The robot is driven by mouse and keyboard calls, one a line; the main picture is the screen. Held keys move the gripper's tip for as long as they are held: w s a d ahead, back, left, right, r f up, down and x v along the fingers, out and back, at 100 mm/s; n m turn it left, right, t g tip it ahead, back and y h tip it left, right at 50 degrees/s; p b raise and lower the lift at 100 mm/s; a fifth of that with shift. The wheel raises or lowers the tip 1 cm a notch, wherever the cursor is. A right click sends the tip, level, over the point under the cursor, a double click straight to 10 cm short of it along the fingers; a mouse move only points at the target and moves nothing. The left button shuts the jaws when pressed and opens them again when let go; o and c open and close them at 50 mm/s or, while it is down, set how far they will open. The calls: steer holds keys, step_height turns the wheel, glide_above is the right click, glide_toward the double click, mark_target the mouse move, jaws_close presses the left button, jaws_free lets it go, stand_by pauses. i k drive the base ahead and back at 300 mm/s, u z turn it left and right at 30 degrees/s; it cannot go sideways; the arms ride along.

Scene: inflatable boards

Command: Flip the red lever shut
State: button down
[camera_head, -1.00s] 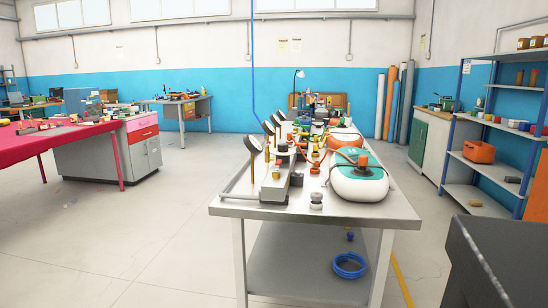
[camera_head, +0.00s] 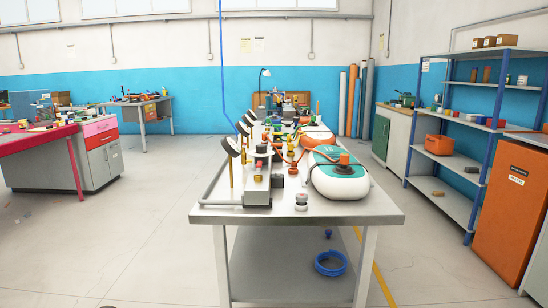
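A steel workbench (camera_head: 360,209) stands in the middle of the head view, with its short end facing me. A row of fittings with round black gauges (camera_head: 234,146) runs along its left side. A white and teal inflatable board (camera_head: 338,178) with an orange cap lies at the right of the near end. Orange hoses (camera_head: 291,155) run among the fittings. Small red parts show there, but they are too small and crowded for me to tell which is the red lever or how it is set. My gripper is not in view.
A blue coiled hose (camera_head: 330,263) lies on the bench's lower shelf. Blue-framed shelves (camera_head: 412,130) and an orange cabinet (camera_head: 508,210) stand at the right. A red-topped table (camera_head: 36,142) is at the left. Open floor lies on both sides of the bench.

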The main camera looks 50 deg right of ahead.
mark_target(259, 166)
steer(key=i, duration=1)
steer(key=z, duration=0.05)
